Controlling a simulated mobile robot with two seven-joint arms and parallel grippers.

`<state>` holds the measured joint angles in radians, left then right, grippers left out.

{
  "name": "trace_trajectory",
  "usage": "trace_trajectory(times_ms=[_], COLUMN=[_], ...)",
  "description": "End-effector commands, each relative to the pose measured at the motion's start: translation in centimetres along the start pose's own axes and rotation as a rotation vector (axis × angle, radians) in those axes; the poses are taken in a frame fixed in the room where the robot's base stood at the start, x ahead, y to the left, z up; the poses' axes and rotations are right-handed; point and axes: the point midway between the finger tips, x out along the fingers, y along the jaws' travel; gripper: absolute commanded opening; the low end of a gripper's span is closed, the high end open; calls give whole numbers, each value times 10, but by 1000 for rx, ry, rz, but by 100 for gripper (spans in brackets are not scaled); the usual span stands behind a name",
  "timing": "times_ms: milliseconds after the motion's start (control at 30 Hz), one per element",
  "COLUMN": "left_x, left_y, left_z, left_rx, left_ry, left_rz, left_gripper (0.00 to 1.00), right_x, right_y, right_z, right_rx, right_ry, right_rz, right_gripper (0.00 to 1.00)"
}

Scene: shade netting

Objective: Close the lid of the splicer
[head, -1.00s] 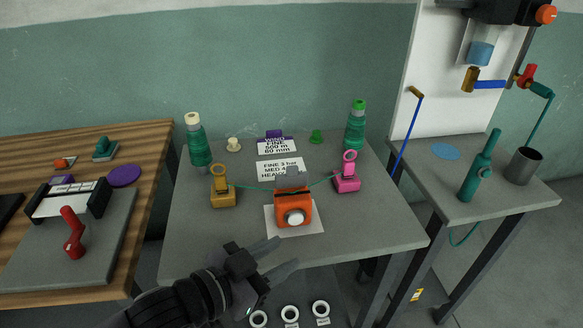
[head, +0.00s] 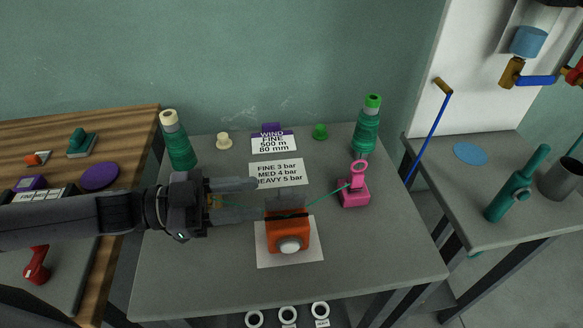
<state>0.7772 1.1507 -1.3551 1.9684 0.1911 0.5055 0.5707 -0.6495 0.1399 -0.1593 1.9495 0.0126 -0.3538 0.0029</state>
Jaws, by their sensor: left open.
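The orange splicer (head: 288,236) sits on a white sheet (head: 262,254) on the middle grey table, its round pale knob facing the front. Its grey, see-through lid (head: 287,203) stands up at the back of the body. A green thread runs from the splicer to the pink clamp stand (head: 354,190) on the right. My left gripper (head: 254,199) comes in from the left, with its open fingers pointing right, just left of the lid. Whether a finger touches the lid is unclear. The gripper hides the yellow clamp stand almost fully. My right gripper is not in view.
Green bobbins stand at the back left (head: 178,142) and back right (head: 366,128). Two printed cards, one of them a pressure card (head: 277,173), are behind the splicer. The table front is clear.

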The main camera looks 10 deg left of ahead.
Motion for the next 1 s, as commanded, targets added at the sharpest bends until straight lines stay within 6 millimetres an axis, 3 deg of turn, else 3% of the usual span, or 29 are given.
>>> trace_trajectory(times_ms=[167,600,1000], left_x=[7,62,71], left_y=[0,0,0], left_z=[-1,-1,0], left_rx=[0,1,1], left_ry=[2,2,0], left_rz=[2,2,0], left_gripper=[41,41,41], right_x=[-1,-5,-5], right_y=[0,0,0], right_z=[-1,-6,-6], right_rx=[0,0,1], right_ry=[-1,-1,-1], right_rz=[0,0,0], right_gripper=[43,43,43])
